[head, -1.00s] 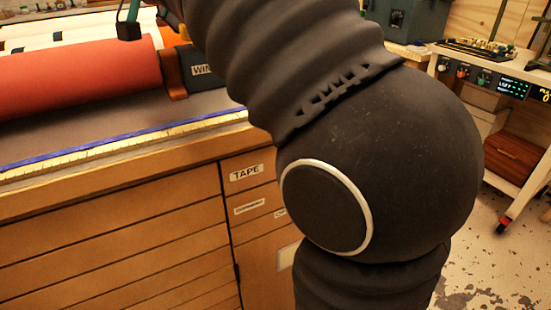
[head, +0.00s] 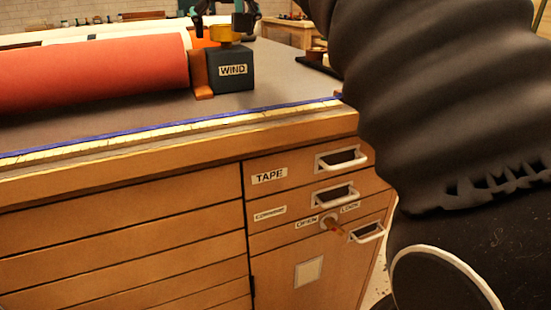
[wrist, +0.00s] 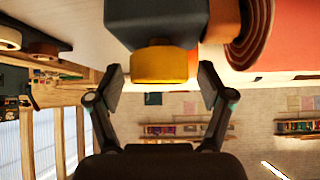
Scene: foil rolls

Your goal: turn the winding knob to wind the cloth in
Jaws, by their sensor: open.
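The winding knob is a short yellow knob (head: 224,34) on top of a dark blue-grey box (head: 233,75) labelled WIND. In the wrist view the yellow knob (wrist: 160,66) sticks out from the box (wrist: 155,18), between and slightly beyond the fingertips. My gripper (wrist: 161,85) is open, with one finger on each side of the knob and a visible gap to both. The red cloth roll (head: 95,75) lies left of the box, beside an orange bracket (head: 201,78).
The bench front has a wooden edge with a yellow rule and blue strip (head: 160,130). Below are drawers with white handles (head: 341,159), including one labelled TAPE. A keyed lock (head: 330,223) sits among them. My arm covers the right side of the head view.

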